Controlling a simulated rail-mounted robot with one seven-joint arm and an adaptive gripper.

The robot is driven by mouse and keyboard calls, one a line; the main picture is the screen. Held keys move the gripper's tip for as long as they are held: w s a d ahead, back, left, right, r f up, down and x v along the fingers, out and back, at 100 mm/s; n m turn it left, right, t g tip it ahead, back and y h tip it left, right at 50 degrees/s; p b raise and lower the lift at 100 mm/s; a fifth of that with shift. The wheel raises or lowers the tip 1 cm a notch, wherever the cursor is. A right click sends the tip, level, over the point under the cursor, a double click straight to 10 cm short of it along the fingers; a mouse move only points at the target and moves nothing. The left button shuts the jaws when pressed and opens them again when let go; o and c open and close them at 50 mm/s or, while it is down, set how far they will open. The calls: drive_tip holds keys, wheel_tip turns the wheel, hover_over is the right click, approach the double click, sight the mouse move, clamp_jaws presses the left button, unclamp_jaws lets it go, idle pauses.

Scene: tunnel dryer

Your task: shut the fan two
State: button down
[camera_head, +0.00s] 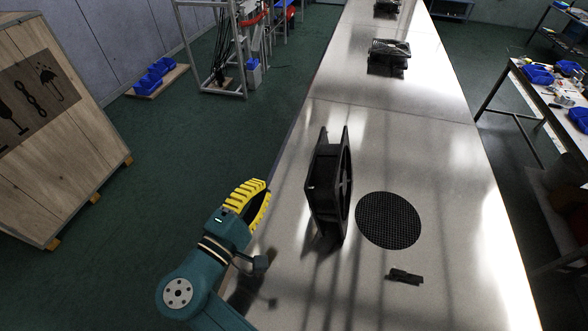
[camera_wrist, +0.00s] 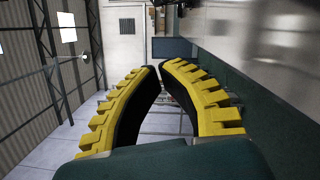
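A black square-framed fan (camera_head: 328,185) stands upright on the long pale table, its two tall flat sides apart with a gap between them. A second black fan (camera_head: 388,57) sits lower and flatter farther back on the table, and another dark unit (camera_head: 387,8) is at the top edge. No labels tell which is fan two. My gripper (camera_head: 262,192), with yellow ribbed fingers, is left of the near fan, by the table's left edge, apart from it. In the wrist view, its fingertips (camera_wrist: 160,68) meet or nearly meet, with nothing held. No fan is clear in that view.
A round black mesh disc (camera_head: 388,219) and a small black part (camera_head: 404,276) lie on the table (camera_head: 460,230) right of the near fan. A wooden crate (camera_head: 60,130) stands at left. Bare table lies between the near and farther fans.

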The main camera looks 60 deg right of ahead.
drive_tip(key=s+d+r+p, duration=0.1)
drive_tip(key=s+d, duration=0.3)
drive_tip(key=d, duration=0.6)
drive_tip(key=shift+s+d+r+p, duration=0.25)
drive_tip(key=shift+r+p, duration=0.15)
drive_tip(key=shift+p, duration=0.5)
